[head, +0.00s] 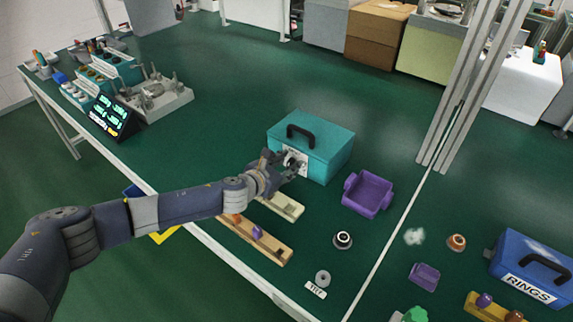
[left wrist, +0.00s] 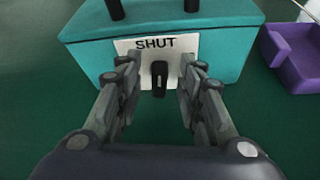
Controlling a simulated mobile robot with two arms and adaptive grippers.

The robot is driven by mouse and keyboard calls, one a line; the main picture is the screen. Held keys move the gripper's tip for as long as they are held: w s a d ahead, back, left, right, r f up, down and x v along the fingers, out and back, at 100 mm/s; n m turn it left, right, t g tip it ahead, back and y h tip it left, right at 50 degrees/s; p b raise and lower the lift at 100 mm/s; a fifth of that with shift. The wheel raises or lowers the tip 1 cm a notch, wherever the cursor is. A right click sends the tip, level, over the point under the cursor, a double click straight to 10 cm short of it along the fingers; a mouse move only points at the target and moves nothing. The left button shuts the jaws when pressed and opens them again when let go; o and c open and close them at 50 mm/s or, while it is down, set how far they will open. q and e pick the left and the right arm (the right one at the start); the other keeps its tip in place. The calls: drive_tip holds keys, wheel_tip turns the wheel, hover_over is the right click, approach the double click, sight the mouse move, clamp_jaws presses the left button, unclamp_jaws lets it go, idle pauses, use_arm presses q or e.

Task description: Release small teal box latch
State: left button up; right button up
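The small teal box (head: 325,147) stands on the green bench top with its lid down and a black handle on top. It also shows in the left wrist view (left wrist: 228,50). Its front carries a white plate (left wrist: 180,45) marked SHUT, with a black latch (left wrist: 159,78) hanging downward on it. My left gripper (head: 292,168) is at the box front; in the left wrist view its fingers (left wrist: 159,100) are apart, one on each side of the latch. I cannot tell whether they touch the plate. My right gripper is not in view.
A purple tray (head: 368,193) sits right of the teal box. A wooden rack (head: 262,240) lies below my left arm. A dark ring-shaped part (head: 342,239) and a blue RINGS box (head: 535,268) are to the right. A metal post (head: 462,95) rises behind. Bench behind the box is clear.

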use_arm(q)
clamp_jaws()
drive_tip(key=p, duration=0.1)
drive_tip(key=m+p, duration=0.1)
drive_tip(key=shift+s+d+r+m+t+y+p, duration=0.1)
drive_tip(key=shift+s+d+m+t+y+p, duration=0.05)
drive_tip(key=shift+d+m+t+y+p, duration=0.2)
drive_tip(key=shift+s+f+m+t+y+p, duration=0.15)
drive_tip(key=shift+m+t+y+p, duration=0.25)
drive_tip(key=shift+m+p, duration=0.4)
drive_tip(key=shift+d+f+m+t+y+p, duration=0.3)
drive_tip(key=shift+m+t+p, duration=0.2)
drive_tip(key=shift+m, duration=0.25)
drive_tip(key=shift+a, duration=0.1)
unclamp_jaws()
